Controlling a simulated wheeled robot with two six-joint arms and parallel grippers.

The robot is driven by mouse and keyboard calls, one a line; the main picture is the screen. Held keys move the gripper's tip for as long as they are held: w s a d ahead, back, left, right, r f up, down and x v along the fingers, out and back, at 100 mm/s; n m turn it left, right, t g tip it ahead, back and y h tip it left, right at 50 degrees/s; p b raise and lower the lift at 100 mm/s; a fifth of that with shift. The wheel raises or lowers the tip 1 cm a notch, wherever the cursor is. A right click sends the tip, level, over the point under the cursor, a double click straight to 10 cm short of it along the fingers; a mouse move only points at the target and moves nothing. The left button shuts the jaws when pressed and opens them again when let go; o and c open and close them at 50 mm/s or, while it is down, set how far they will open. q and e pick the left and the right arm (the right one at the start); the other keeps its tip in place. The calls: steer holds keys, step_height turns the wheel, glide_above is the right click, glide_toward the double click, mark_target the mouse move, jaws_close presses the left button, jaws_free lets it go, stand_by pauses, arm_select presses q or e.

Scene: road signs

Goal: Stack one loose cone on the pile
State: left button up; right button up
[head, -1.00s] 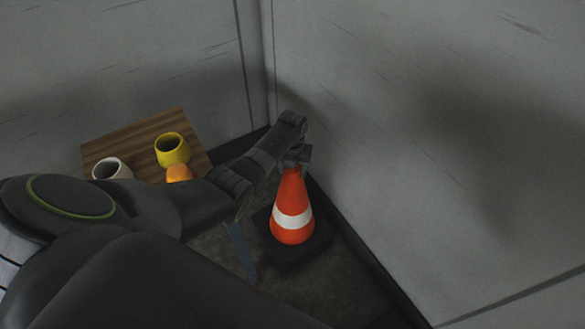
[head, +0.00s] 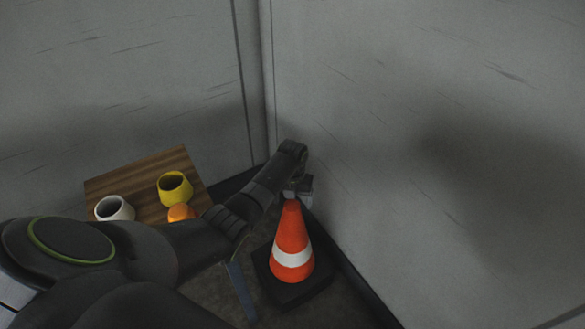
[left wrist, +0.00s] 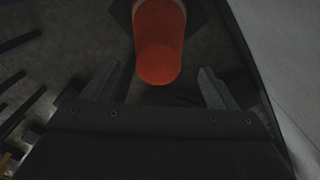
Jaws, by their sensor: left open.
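An orange-red cone (head: 291,240) with a white band and a dark square base stands upright on the floor, close to the wall corner. My left gripper (head: 299,187) is at the cone's top, in front of the wall. In the left wrist view, the fingers (left wrist: 159,82) are open, and the cone's rounded tip (left wrist: 158,62) lies between their ends with gaps on both sides. The fingers do not grip it. I cannot tell whether this cone is single or a stack. My right gripper is not in view.
A wooden table (head: 150,168) at the left holds a white cup (head: 114,209), a yellow cup (head: 174,188) and an orange object (head: 181,212), partly hidden by my arm. Pale walls (head: 400,150) meet behind the cone, leaving little room at its right.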

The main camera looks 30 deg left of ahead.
arm_select(q)
step_height(320, 180, up, 13)
steer(key=p, duration=0.2)
steer(key=shift+r+p, duration=0.2)
steer(key=shift+p, duration=0.1)
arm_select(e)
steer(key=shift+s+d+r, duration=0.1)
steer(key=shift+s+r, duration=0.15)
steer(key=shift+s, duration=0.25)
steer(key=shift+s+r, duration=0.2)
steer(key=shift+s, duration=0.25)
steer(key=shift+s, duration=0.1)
